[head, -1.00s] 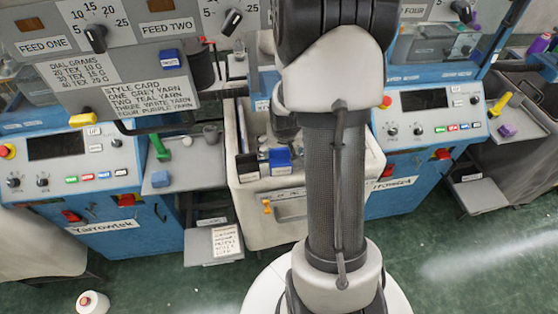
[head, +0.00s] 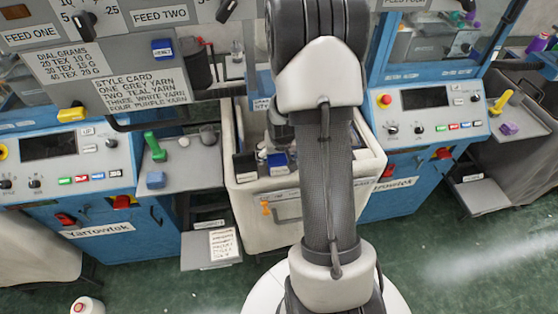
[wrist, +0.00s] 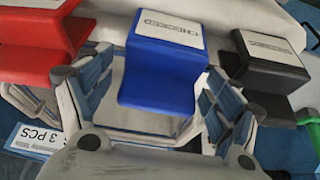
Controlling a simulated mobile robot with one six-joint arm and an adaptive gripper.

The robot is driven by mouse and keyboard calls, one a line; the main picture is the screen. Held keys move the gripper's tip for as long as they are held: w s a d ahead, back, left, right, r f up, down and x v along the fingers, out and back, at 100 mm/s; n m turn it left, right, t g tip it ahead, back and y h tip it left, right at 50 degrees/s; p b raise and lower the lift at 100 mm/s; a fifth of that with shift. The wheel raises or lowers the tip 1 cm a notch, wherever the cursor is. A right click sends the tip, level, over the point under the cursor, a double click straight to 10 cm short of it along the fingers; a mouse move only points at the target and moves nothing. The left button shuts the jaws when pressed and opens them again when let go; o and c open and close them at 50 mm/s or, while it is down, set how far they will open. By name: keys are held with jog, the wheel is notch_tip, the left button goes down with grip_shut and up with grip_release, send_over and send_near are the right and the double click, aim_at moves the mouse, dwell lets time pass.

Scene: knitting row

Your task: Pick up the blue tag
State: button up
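The blue tag (wrist: 160,75) is a blue angled block with a white label, in the middle of the wrist view. In the head view the blue tag (head: 279,160) sits in the pale cart, partly covered by my arm's end. My gripper (wrist: 152,75) is open, with one finger on each side of the blue tag. I cannot tell whether the fingers touch it. A red tag (wrist: 40,40) is to its left and a black tag (wrist: 270,62) to its right in the wrist view. In the head view the fingertips are hidden.
The pale cart (head: 243,203) stands between two blue machines. A grey panel with a style card (head: 142,89) hangs at upper left. Another blue block (head: 155,180) and a green piece (head: 154,147) are on a side shelf. Green floor is open at lower right.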

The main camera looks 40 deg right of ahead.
jog(key=c, duration=0.9)
jog(key=shift+r, duration=0.1)
